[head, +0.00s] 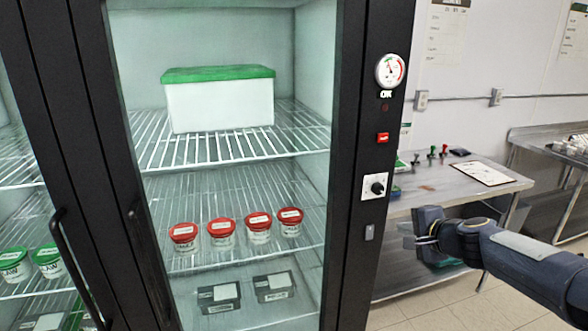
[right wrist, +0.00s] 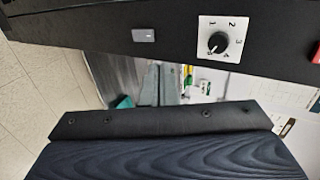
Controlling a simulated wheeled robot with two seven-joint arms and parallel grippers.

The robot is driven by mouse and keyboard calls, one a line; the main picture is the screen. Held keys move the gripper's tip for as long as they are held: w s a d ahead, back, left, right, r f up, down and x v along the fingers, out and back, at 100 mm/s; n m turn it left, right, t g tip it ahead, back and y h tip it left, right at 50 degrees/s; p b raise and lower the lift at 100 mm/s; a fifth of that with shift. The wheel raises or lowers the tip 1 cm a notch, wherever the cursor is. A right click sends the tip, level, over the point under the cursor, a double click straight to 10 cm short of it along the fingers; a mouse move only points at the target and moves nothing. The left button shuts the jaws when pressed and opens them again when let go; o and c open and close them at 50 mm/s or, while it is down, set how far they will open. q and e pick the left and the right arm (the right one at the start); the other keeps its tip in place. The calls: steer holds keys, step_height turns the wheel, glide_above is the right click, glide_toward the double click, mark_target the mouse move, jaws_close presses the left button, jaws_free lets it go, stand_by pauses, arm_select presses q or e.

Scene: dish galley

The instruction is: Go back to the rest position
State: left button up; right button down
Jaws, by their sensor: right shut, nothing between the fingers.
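My right gripper (head: 408,235) is shut and empty. It is in the head view at the lower right, beside the fridge's black right-hand frame and a little below the dial knob (head: 376,187). My right arm reaches in from the right edge. In the right wrist view, the gripper's dark body fills the bottom, and the black frame with the knob (right wrist: 217,43) and a grey switch (right wrist: 143,35) crosses the top. I cannot tell whether the gripper touches the frame. My left gripper is not in view.
The tall black-framed fridge (head: 350,140) holds a green-lidded white box (head: 220,105) and several red-lidded tubs (head: 257,228). A gauge (head: 390,70) and red switch (head: 383,138) sit on its frame. A steel table (head: 455,190) with a clipboard (head: 482,173) stands behind my gripper.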

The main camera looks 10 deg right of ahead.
steer(key=s+a+r+n+g+y, duration=0.1)
steer(key=s+a+n+y, duration=0.2)
steer(key=s+a+n, duration=0.35)
steer(key=s+a+f+n+g, duration=0.2)
steer(key=s+a+f+n, duration=0.1)
steer(key=s, duration=0.4)
steer(key=s+a+f+n+g, duration=0.2)
steer(key=s+a+f+n, duration=0.1)
steer(key=s, duration=0.5)
steer(key=s+a+f+n+g, duration=0.1)
steer(key=s+a+f+n, duration=0.2)
steer(key=s+a, duration=0.2)
steer(key=s, duration=0.3)
steer(key=shift+s+f+g, duration=0.15)
steer(key=shift+f+g, duration=0.1)
steer(key=shift+g, duration=0.15)
